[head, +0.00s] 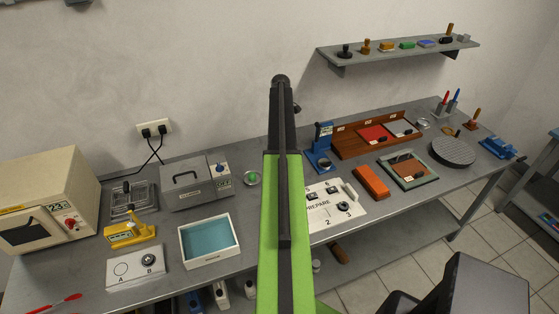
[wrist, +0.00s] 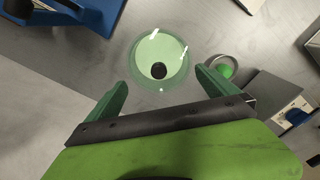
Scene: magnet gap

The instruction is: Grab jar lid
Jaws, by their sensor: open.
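A round, see-through green jar lid (wrist: 158,48) with a dark knob (wrist: 158,70) shows in the wrist view, just beyond my gripper. Whether it sits on a jar below is hard to tell. My gripper (wrist: 160,81) is open and empty, with its green fingers apart on either side of the lid's near edge. I see no clear contact. In the head view my own arm covers the place where the lid is, and my gripper cannot be made out there.
A small round dish with green contents (head: 252,178) is close beside the lid; it also shows in the wrist view (wrist: 222,70). A grey box with a handle (head: 196,184) stands left of it, and a blue device (head: 321,150) stands right of my arm. A white-rimmed tray (head: 208,241) is nearer.

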